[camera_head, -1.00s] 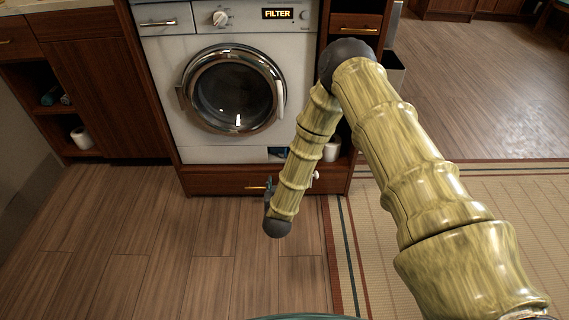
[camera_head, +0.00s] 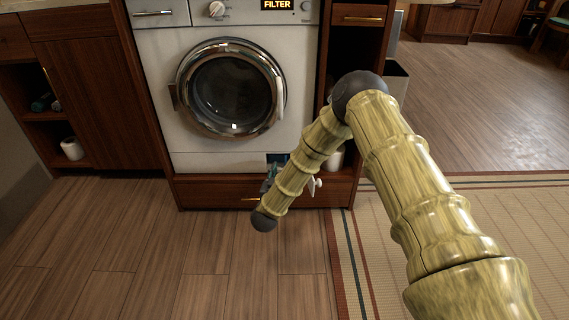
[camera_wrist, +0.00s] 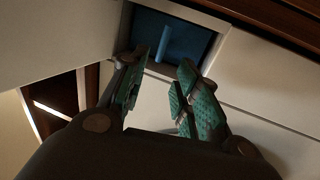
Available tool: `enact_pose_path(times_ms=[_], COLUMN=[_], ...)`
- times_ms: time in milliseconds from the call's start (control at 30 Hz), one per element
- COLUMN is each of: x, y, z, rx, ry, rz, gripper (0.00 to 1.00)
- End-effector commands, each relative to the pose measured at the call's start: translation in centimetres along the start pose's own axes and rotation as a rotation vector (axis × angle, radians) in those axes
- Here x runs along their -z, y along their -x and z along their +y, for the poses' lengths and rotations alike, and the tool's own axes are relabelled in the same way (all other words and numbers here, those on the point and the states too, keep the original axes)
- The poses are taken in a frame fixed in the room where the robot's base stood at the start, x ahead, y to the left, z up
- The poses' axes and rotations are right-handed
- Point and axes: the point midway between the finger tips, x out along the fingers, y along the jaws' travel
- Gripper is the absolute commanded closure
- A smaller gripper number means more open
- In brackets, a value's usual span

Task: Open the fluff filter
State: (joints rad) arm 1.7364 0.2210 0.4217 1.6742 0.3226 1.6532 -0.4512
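The white washing machine (camera_head: 187,140) has its round door shut, and its display reads FILTER. The fluff filter shows in a small square blue recess (camera_head: 277,158) low on the machine's front, right of centre and partly behind my arm. In the wrist view, the recess is dark blue, with a lighter blue upright grip (camera_wrist: 172,43) standing in it. My gripper (camera_wrist: 165,62) is open, with its teal-padded fingers apart at the recess's lower edge. Nothing shows between the fingers. In the head view, my gripper is mostly hidden behind the forearm.
A wooden drawer front (camera_head: 215,193) with a brass handle lies just below the machine. A small white piece (camera_head: 315,186) shows beside my forearm; I cannot tell what it is. A paper roll (camera_head: 72,148) stands on a left shelf. The wood floor ahead is clear.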

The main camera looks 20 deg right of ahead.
Motion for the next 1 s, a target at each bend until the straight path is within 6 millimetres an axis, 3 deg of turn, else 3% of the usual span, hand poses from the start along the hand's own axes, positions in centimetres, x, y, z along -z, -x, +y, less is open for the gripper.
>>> enact_pose_path(times_ms=[300,500,933,1000], x=[-0.4,-0.2,-0.1,-0.1], y=[-5.2,-7.1,-7.8,-7.8], z=[0.0,0.0,0.0,0.0], rx=[-0.001,0.0,0.001,0.001], ry=[-0.003,-0.001,0.0,0.0], rz=[0.001,0.001,-0.001,-0.001], gripper=[0.69,0.69,0.69,0.81])
